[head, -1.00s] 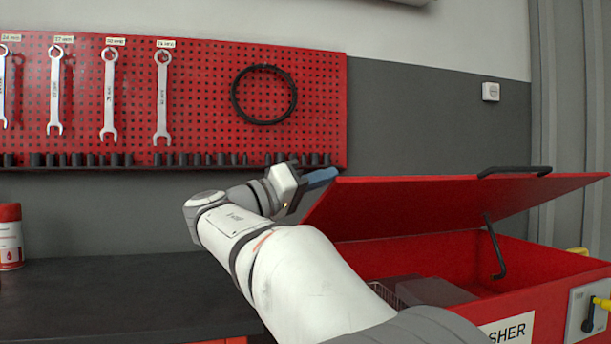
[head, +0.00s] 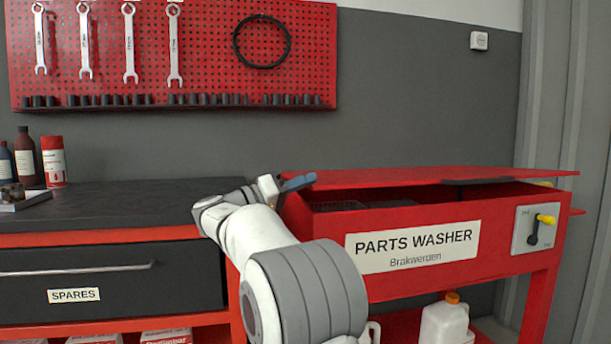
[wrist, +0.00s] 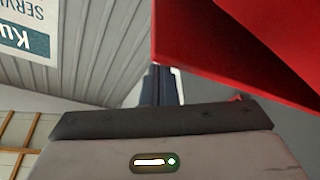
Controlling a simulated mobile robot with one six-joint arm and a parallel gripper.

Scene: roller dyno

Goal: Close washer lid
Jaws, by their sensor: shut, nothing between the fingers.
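The red parts washer (head: 345,215) stands at the right in the head view, with a white label on its front. Its red lid (head: 430,175) is low and slightly raised, with a dark gap showing between it and the tub. My gripper (head: 299,182), with bluish fingers, is shut and empty at the lid's left end. I cannot tell whether it touches the lid. In the wrist view the fingers (wrist: 164,86) show just left of a large red surface (wrist: 235,40), which looks like the lid. The tub's inside is mostly hidden.
A dark workbench (head: 120,207) with a red can (head: 54,160) and bottles stands at the left. A red pegboard (head: 205,60) with wrenches hangs behind. A lever switch (head: 537,229) is on the washer's right front. A white jug (head: 446,322) stands below.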

